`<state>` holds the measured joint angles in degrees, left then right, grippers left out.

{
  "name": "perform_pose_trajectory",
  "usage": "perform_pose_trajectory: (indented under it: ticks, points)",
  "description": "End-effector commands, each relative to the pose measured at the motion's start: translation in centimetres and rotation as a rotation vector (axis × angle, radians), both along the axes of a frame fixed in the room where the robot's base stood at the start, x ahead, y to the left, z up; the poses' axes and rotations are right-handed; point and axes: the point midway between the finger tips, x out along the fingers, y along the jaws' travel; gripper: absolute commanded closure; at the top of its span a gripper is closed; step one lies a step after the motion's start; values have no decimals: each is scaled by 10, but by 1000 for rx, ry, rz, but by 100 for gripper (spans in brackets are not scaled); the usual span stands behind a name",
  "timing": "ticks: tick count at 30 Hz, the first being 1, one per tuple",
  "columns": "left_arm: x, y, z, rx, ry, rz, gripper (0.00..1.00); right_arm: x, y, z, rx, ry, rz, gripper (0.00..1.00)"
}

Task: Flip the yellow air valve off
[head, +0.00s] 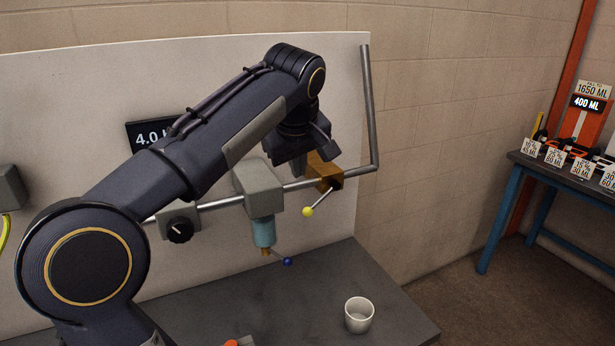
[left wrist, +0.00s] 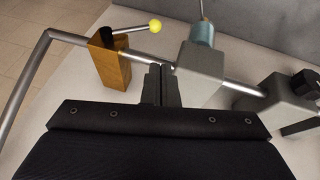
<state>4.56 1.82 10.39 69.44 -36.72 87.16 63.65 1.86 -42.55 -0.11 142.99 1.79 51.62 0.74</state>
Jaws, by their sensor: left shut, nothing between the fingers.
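The yellow air valve is a brass-coloured block (head: 325,173) on a metal pipe, with a thin lever ending in a yellow ball (head: 308,211). In the head view the lever points down and to the left. In the left wrist view the block (left wrist: 110,62) is left of centre, and its lever reaches right to the yellow ball (left wrist: 155,26). My left gripper (left wrist: 161,86) is shut and empty, its fingers near the pipe between the brass block and a grey block. In the head view the left gripper (head: 318,146) is just above the valve. My right gripper is not in view.
The grey block (head: 258,187) carries a teal cylinder (head: 263,232) with a blue-tipped lever (head: 287,261). A black knob (head: 180,230) is farther left on the pipe. A white cup (head: 359,316) stands on the dark bench. A white panel (head: 210,75) backs the pipe.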

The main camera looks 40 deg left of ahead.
Motion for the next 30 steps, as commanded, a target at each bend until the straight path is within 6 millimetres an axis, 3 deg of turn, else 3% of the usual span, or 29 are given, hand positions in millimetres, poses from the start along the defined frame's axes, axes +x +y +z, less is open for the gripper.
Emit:
perform_pose_trajectory:
  ticks: [1,3,17,23,30]
  points:
    - [1,0,10,-9,12,-2,100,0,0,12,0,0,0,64]
    - [1,-1,12,-18,22,-5,100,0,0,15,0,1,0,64]
    - [2,0,6,-22,28,-7,100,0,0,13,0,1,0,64]
    - [11,7,-20,-23,33,-6,100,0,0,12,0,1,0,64]
    - [28,20,-66,-22,33,-5,100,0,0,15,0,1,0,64]
